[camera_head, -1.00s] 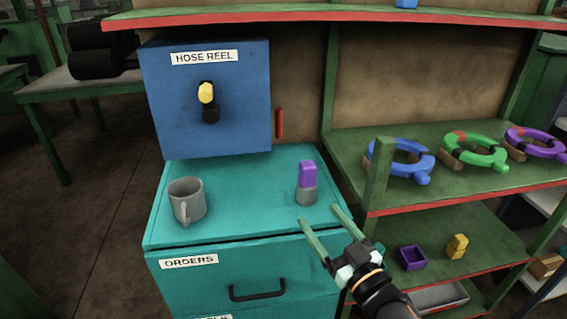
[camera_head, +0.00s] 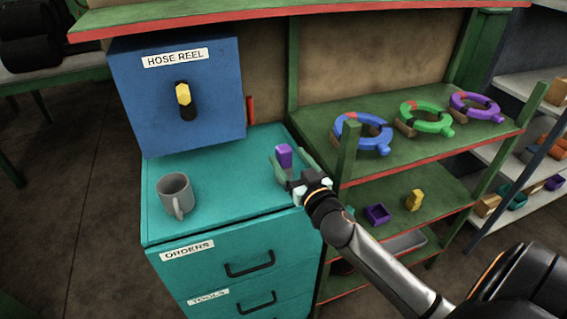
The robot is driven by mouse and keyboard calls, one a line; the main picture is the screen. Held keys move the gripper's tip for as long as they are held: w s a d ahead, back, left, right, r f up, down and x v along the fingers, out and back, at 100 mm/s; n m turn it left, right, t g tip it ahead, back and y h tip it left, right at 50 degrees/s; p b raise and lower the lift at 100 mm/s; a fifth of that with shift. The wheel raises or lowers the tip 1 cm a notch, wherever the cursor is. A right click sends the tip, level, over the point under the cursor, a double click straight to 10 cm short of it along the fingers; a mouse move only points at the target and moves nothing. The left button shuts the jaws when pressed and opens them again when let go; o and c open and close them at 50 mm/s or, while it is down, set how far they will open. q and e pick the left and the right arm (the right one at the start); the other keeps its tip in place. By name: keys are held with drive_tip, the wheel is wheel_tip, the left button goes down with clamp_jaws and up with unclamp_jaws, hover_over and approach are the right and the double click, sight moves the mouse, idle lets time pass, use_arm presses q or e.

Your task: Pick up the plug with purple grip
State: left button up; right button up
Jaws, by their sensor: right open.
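My left gripper is not in view.
A grey mug (camera_head: 175,195) stands on the cabinet top left of the plug. A blue hose reel box (camera_head: 175,105) is behind. Green shelves (camera_head: 440,150) at right hold blue, green and purple rings, a purple open box (camera_head: 377,215) and a yellow piece (camera_head: 414,200).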

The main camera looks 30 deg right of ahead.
sight(281, 147)
drive_tip(key=w, duration=0.3)
drive_tip(key=w+p, duration=0.1)
drive_tip(key=w, duration=0.1)
drive_tip(key=shift+d+r, duration=0.3)
drive_tip(key=shift+w+d, duration=0.1)
drive_tip(key=shift+w, duration=0.5)
drive_tip(key=shift+f, duration=0.1)
clamp_jaws()
